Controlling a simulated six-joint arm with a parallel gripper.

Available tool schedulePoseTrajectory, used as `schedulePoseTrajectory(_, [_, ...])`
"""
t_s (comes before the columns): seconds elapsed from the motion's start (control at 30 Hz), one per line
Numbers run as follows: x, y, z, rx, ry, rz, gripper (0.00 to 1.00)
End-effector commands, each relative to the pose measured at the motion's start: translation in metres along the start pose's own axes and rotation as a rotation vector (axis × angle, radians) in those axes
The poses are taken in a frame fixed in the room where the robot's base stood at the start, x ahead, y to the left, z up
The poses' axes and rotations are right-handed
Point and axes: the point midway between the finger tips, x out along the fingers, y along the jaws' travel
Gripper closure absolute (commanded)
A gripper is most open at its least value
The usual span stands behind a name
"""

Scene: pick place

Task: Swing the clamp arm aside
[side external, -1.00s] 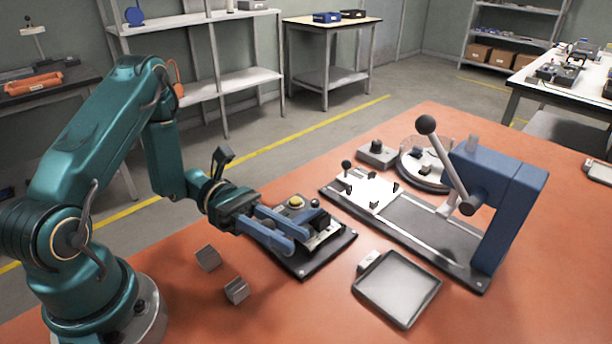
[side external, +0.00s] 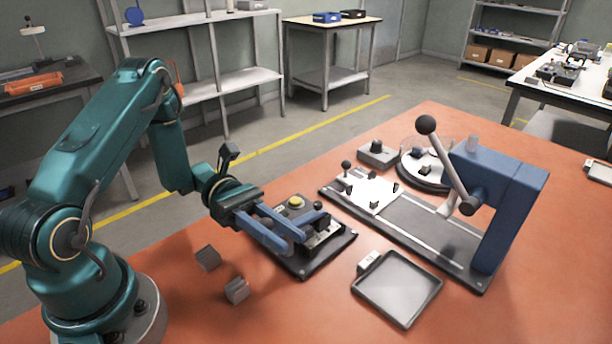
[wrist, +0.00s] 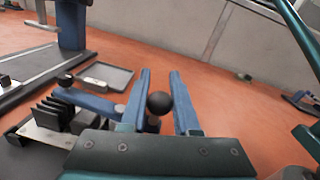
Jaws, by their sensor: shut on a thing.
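The clamp fixture stands on a dark base plate (side external: 340,249) in front of my arm. Its clamp arm (wrist: 92,100) shows in the wrist view as a blue bar with a black ball knob at its near end (wrist: 158,103). Another black knob (wrist: 65,80) is at the bar's far left end. My gripper (wrist: 159,74) has its two blue fingers on either side of the near knob, shut on the clamp arm's handle. In the side view my gripper (side external: 298,237) is low over the fixture, and its fingers hide the grip point.
A yellow button (side external: 296,202) is on the fixture. Two grey blocks (side external: 208,257) (side external: 237,290) lie to its left, and a shallow grey tray (side external: 397,288) to its right. A tall blue press (side external: 510,205) with a lever stands behind the tray.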

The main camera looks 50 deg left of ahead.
Motion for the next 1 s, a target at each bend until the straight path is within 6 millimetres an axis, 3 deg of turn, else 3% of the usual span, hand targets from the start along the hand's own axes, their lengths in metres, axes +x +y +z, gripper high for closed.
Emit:
schedulePoseTrajectory(0.6, [-0.017, -0.007, -0.003, -0.001, 0.087, -0.436, 1.00])
schedulePoseTrajectory(1.0, [-0.021, -0.008, -0.002, -0.003, 0.106, -0.539, 1.00])
